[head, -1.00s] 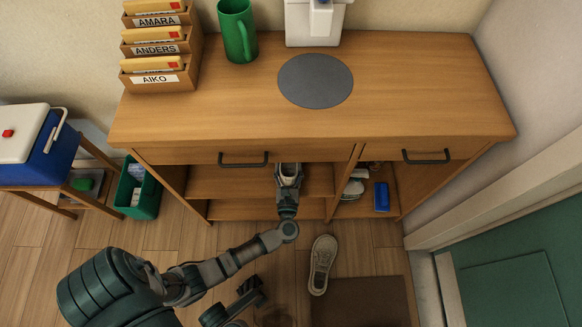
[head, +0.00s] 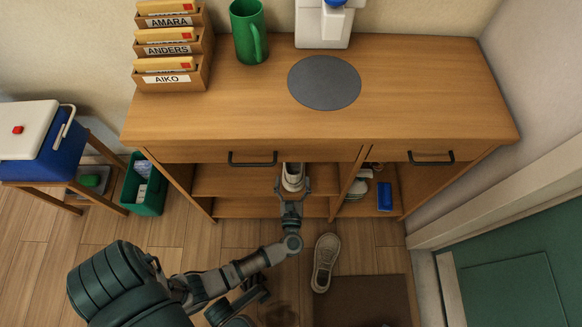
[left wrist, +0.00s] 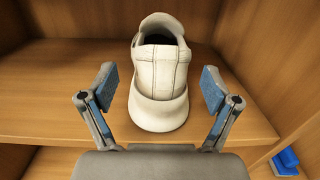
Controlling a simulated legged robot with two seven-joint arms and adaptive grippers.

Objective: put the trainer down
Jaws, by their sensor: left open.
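A pale off-white trainer (head: 293,172) stands on a shelf inside the open front of the wooden cabinet. A similar trainer (head: 325,262) lies on the floor by a brown mat (head: 362,300). I cannot make out my right gripper.
An upright divider (head: 347,180) stands right of the trainer's bay. A blue item (head: 384,196) is in the right bay. Drawers with dark handles (head: 252,160) sit above the shelves. A green bin (head: 146,190) stands left of the cabinet.

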